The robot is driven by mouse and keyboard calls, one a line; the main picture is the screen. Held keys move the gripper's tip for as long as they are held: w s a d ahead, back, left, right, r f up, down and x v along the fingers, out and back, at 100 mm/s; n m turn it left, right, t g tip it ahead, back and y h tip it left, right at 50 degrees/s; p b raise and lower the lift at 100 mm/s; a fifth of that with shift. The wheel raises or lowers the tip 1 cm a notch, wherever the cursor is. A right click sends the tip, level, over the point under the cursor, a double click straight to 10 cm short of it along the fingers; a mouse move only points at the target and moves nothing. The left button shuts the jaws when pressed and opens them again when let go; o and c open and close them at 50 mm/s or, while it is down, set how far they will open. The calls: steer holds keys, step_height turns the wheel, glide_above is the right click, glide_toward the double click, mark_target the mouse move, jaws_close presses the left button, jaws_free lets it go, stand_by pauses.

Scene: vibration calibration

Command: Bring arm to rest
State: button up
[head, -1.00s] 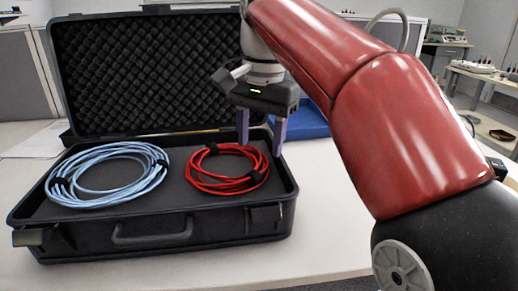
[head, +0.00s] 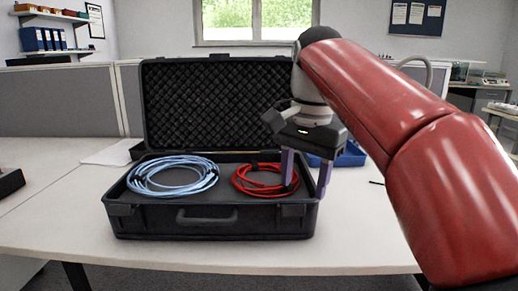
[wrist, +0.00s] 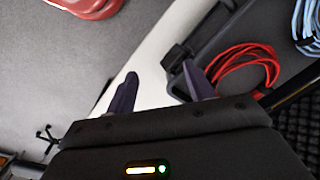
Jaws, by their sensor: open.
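My gripper (head: 306,180) is open with nothing between its two purple fingers. In the head view it hangs pointing down in front of the right end of the open black case (head: 255,222). A coiled red cable (head: 262,190) lies in the case just left of the fingers, and a coiled light blue cable (head: 172,187) lies in its left half. In the wrist view the gripper (wrist: 160,88) shows both fingers apart; the red cable (wrist: 245,62) is beside them, and the blue cable (wrist: 308,25) is at the upper right corner.
The case stands on a white table (head: 60,225), with its foam-lined lid (head: 212,105) raised behind. A blue bin (head: 350,155) is behind my gripper. A dark object (head: 10,182) sits at the table's left edge. The table front is clear.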

steer(key=s+d+f+n+t, duration=0.2)
steer(key=s+d+f+n, duration=0.1)
steer(key=s+f, duration=0.5)
steer(key=s+d+f+n+t, duration=0.3)
steer(key=s+f, duration=0.5)
steer(key=f, duration=0.5)
steer(key=shift+d+f+n+h, duration=0.3)
steer(key=shift+d+f+n, duration=0.1)
steer(key=shift+d+n, duration=0.4)
